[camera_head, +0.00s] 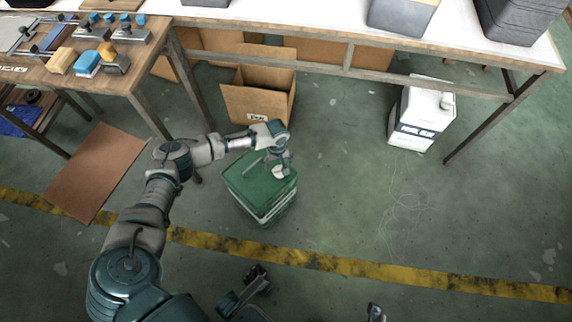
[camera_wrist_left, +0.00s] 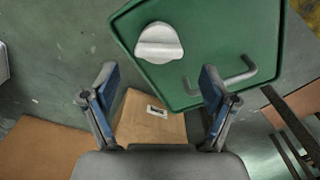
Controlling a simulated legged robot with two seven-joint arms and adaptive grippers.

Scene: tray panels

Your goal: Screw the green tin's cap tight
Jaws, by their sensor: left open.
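The green tin (camera_head: 245,187) stands on the floor, with a bent handle on its top. Its pale cap (camera_head: 278,172) sits at the right part of the top. My left gripper (camera_head: 281,160) is over the tin, close to the cap. In the left wrist view the cap (camera_wrist_left: 158,42) sits on the tin's green top (camera_wrist_left: 215,35), ahead of the open gripper (camera_wrist_left: 158,72). The fingers are wide apart with nothing between them. Whether the cap is fully seated does not show.
An open cardboard box (camera_head: 258,100) stands behind the tin, below a long table (camera_head: 350,35). A white container (camera_head: 422,108) stands to the right. A flat brown sheet (camera_head: 95,172) lies at left. The floor right of the tin is clear, with a yellow line (camera_head: 340,266) in front.

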